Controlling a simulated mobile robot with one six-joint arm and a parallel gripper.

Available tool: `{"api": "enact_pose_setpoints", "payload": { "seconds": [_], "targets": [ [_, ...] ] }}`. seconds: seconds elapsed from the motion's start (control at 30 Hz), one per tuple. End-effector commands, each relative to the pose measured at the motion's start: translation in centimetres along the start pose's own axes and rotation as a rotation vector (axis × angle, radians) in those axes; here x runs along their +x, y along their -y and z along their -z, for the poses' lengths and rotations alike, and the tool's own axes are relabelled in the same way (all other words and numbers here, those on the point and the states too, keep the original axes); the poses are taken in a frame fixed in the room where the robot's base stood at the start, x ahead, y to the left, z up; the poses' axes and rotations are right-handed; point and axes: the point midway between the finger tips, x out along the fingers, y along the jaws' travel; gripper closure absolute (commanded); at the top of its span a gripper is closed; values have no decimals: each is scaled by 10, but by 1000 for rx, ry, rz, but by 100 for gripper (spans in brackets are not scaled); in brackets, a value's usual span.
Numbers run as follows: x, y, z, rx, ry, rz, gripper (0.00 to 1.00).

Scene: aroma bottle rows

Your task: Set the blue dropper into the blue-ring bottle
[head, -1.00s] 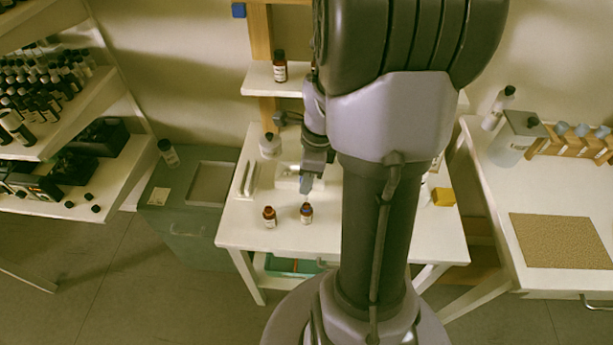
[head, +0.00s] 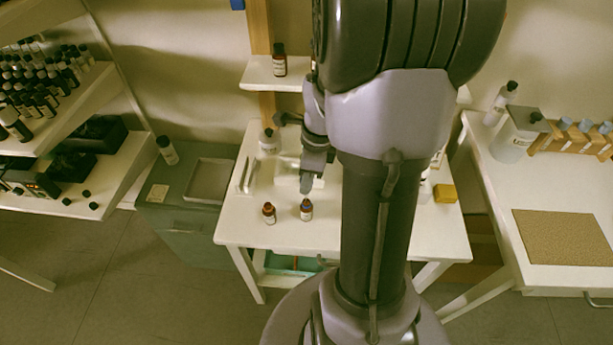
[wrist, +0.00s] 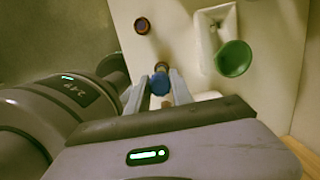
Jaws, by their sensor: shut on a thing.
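My gripper (head: 305,186) is shut on the blue dropper, just above the blue-ring bottle (head: 306,211). In the wrist view the blue dropper bulb (wrist: 160,84) sits between the two fingertips. The blue-ring bottle is a small brown bottle standing upright on the white table, with a bluish band near its neck. The dropper's lower end is too small to make out, so I cannot tell whether it is inside the neck.
Another brown bottle (head: 269,214) stands close to the left; it also shows in the wrist view (wrist: 142,26). A green round object (wrist: 233,58) is near a white holder. A yellow block (head: 445,193) lies at the right of the white table (head: 250,228).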

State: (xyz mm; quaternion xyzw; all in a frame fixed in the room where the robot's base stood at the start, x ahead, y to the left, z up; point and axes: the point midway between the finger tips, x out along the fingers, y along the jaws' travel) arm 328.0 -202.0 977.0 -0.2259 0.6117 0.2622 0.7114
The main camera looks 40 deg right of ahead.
Motion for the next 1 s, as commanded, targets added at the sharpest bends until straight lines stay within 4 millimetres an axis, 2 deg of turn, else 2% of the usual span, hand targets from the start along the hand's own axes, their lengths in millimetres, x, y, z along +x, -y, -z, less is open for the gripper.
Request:
{"api": "enact_pose_setpoints", "payload": {
  "seconds": [0.6,1.0],
  "targets": [
    [31,0,5,0,0,-1,83],
    [34,0,5,0,0,0,83]
  ]
}}
